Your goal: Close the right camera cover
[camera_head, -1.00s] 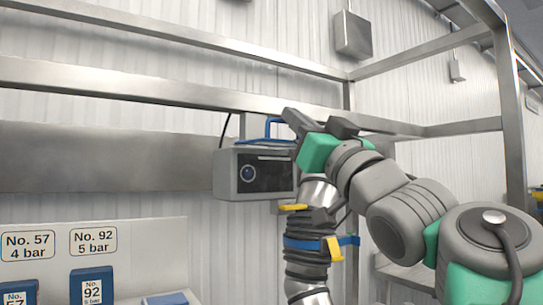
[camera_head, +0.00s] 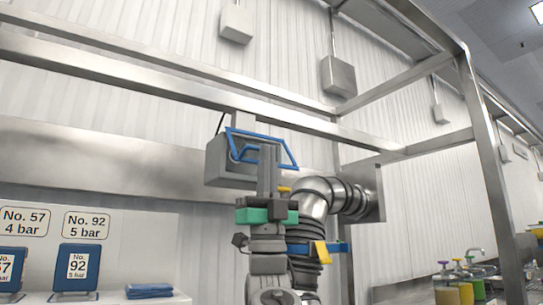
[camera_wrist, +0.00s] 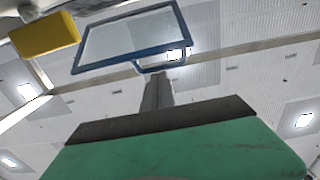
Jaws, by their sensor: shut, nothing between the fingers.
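The right camera cover (camera_head: 258,133) is a blue frame with a clear pane and a blue handle. It stands tilted up and out from the top of the grey camera box (camera_head: 216,162). My gripper (camera_head: 268,149) points upward in front of the box, its fingers together and empty. The fingertips overlap the cover in the head view; I cannot tell whether they touch it. In the wrist view the cover (camera_wrist: 130,38) is beyond the shut fingertips (camera_wrist: 157,80), with its handle hanging towards them. The box's front is mostly hidden.
A metal pipe (camera_head: 312,200) with a blue and yellow clamp (camera_head: 320,249) stands close right of my gripper. A steel frame beam (camera_head: 150,85) runs behind and above. Blue packs and a sign board (camera_head: 130,235) are at lower left. Yellow and green-topped bottles (camera_head: 463,284) stand at lower right.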

